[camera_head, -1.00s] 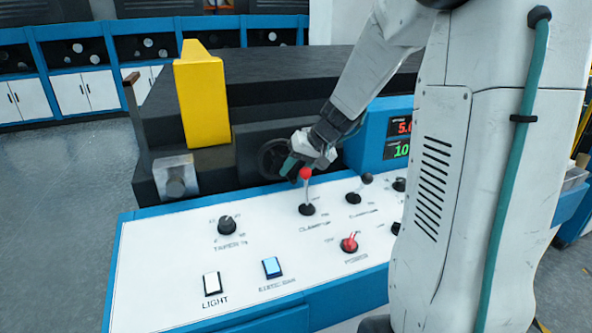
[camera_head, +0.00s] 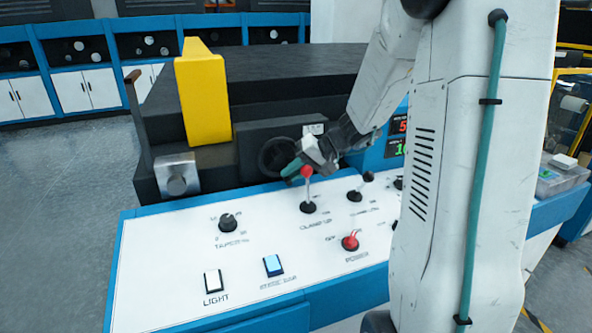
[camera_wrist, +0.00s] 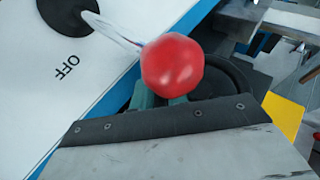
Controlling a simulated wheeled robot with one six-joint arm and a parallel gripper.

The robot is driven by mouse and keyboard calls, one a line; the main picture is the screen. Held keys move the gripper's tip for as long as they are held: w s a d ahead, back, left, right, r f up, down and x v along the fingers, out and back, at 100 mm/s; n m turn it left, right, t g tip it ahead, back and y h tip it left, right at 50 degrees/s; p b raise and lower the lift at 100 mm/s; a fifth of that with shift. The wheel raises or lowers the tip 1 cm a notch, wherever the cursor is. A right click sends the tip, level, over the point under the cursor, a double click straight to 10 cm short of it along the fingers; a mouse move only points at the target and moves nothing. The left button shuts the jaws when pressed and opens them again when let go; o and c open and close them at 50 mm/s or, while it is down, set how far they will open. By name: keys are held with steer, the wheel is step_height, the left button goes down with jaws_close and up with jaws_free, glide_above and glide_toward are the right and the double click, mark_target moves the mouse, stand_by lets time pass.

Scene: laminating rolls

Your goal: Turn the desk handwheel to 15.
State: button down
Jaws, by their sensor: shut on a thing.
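The desk handwheel (camera_head: 266,150) is a dark wheel on the machine's black front, behind the white panel. My gripper (camera_head: 292,168) has its teal fingers shut at the lower right of the wheel's rim. The red-ball lever (camera_head: 306,172) stands just in front of my gripper in the head view. In the wrist view its red ball (camera_wrist: 172,65) hides the fingertips, so the exact grip is covered. A dark curved part of the handwheel (camera_wrist: 240,80) shows behind the ball. The display (camera_head: 398,136) is partly covered by my arm; its full numbers cannot be read.
The white panel (camera_head: 165,255) holds a taper knob (camera_head: 228,222), a black lever (camera_head: 355,195), a red power switch (camera_head: 350,242) and two buttons. A yellow block (camera_head: 202,100) stands left of the wheel. The red-ball lever is very close to my gripper.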

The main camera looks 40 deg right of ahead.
steer(key=shift+a+f+t+y, duration=0.3)
steer(key=shift+t+y, duration=0.1)
steer(key=shift+y, duration=0.3)
steer(key=c, duration=1.4)
jaws_free()
steer(key=shift+r, duration=0.1)
steer(key=v, duration=0.7)
steer(key=shift+s+d+r, duration=0.1)
steer(key=shift+s+d, duration=0.05)
steer(key=shift+d, duration=0.15)
